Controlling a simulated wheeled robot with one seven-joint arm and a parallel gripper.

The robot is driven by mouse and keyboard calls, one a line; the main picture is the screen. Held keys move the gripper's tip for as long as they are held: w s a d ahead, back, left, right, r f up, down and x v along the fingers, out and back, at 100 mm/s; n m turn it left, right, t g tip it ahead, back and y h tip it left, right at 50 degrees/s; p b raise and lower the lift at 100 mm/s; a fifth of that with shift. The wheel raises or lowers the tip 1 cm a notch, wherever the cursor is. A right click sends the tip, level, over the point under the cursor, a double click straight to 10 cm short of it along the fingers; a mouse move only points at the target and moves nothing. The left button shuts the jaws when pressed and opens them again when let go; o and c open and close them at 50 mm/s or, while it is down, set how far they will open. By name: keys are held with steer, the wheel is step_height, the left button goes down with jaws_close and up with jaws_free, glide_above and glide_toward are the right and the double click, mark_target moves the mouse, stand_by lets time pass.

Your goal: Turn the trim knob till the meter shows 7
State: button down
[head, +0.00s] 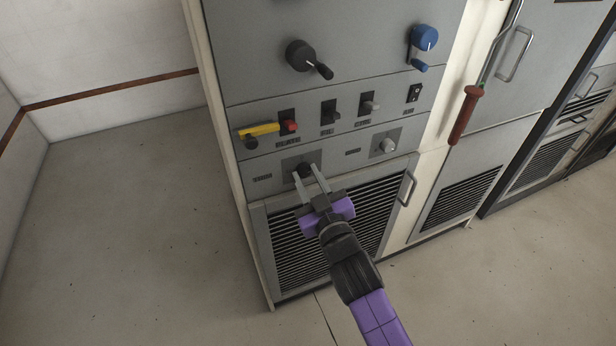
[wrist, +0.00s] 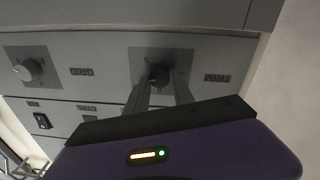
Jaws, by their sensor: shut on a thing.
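The trim knob (head: 304,168) is a small dark knob on a square darker plate, low on the grey rack front. In the wrist view the knob (wrist: 158,71) sits beside a label reading TRIM, which appears upside down. My gripper (head: 308,175) reaches the panel from the front, its two grey fingers on either side of the knob and closed on it. The fingertips (wrist: 160,82) also show in the wrist view, partly covering the knob. The knob's pointer cannot be made out. No meter is visible in either view.
A pale knob (head: 384,146) sits right of the trim knob. A louvred door (head: 378,211) lies below. A red-handled lever (head: 464,115) hangs right. The left floor is clear.

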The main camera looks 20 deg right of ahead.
steer(key=c, duration=1.1)
jaws_free()
steer(key=s, duration=0.8)
steer(key=shift+a+f+b, duration=0.15)
steer(key=shift+a+b, duration=0.05)
steer(key=shift+b, duration=0.15)
steer(key=shift+w, duration=0.1)
